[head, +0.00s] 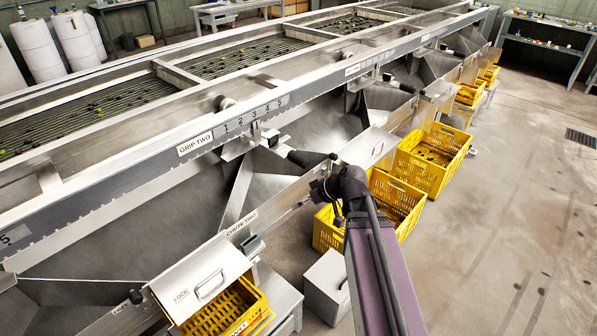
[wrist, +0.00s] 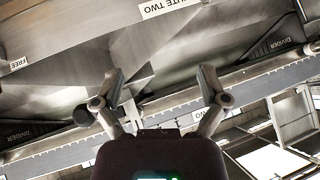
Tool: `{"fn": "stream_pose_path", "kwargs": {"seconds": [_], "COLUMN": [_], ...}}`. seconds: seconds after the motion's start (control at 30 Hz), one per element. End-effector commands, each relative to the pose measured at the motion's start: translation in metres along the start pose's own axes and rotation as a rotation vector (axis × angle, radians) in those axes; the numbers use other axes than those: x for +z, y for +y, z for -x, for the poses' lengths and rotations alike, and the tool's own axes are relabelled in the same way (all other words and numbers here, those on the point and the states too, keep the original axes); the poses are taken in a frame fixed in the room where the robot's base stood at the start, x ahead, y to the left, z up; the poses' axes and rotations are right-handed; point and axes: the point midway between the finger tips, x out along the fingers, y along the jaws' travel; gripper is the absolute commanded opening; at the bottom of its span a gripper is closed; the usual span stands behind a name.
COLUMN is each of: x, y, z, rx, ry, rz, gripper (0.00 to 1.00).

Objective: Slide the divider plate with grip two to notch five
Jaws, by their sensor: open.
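The label GRIP TWO (head: 195,143) is on the long steel rail, beside a scale (head: 254,113) numbered 1 to 5. A bracket below the scale stands near 3; the exact notch is hard to tell. A black grip handle (head: 306,158) projects from it toward the front, above the sloping divider plate (head: 238,190). My gripper (wrist: 160,75) is open and empty in the wrist view. A round black knob (wrist: 83,116) shows there just left of the left finger, apart from the jaws. In the head view my wrist hides most of the gripper, right of the handle.
The label CHUTE TWO (head: 241,223) is on the front edge. A steel cover marked LOCK (head: 200,280) stands at lower left. Yellow crates (head: 432,165) stand along the front. A grey box (head: 327,287) is beside my arm.

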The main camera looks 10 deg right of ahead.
Motion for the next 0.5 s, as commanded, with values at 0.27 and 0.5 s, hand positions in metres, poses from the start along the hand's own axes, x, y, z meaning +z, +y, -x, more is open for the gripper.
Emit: {"fn": "stream_pose_path", "kwargs": {"seconds": [0.27,0.5], "x": [-0.017,-0.028], "y": [0.052,0.098], "z": [-0.008,0.011], "rx": [0.012,0.135], "ry": [0.375,0.654], "rz": [0.223,0.371], "gripper": [0.93,0.93]}}
